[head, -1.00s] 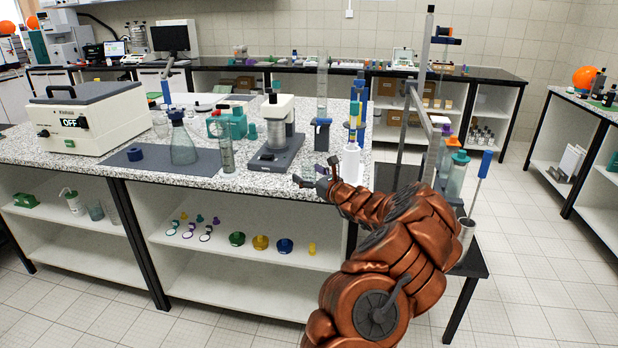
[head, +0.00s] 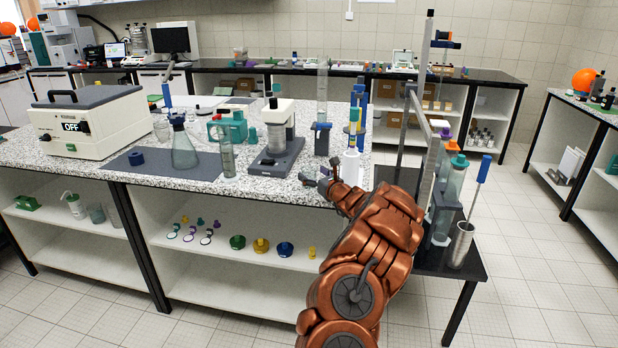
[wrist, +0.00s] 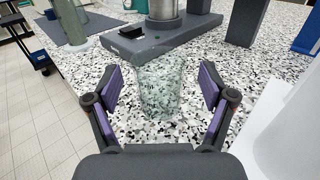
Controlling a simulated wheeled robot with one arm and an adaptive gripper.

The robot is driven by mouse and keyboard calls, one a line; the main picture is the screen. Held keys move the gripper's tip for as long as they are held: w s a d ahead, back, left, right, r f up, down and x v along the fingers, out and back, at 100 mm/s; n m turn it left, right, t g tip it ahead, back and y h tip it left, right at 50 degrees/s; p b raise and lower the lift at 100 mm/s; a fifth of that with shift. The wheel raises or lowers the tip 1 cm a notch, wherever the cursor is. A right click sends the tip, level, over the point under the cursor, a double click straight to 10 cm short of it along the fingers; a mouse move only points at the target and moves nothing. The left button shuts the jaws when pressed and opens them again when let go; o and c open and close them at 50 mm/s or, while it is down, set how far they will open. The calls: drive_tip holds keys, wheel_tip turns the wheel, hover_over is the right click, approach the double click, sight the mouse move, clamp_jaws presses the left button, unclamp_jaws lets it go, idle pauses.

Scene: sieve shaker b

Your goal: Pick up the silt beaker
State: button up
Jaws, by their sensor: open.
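A clear, empty-looking glass beaker (wrist: 160,88) stands upright on the speckled worktop in the wrist view; I take it for the silt beaker, though no label is readable. My gripper (wrist: 161,82) is open, with one purple-padded finger on each side of the beaker. Gaps show between the pads and the glass, so nothing is held. In the head view my gripper (head: 320,178) is at the front edge of the worktop, and I cannot make out the beaker there.
A grey instrument base (wrist: 165,35) stands just behind the beaker; it also shows in the head view (head: 276,158). A white bottle (head: 350,166) stands close on the right. A tall cylinder (head: 227,155) and a conical flask (head: 184,150) stand further left.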

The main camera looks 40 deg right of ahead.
drive_tip(key=shift+w, duration=0.8)
drive_tip(key=c, duration=1.3)
drive_tip(key=shift+o, duration=0.2)
drive_tip(key=shift+r, duration=0.1)
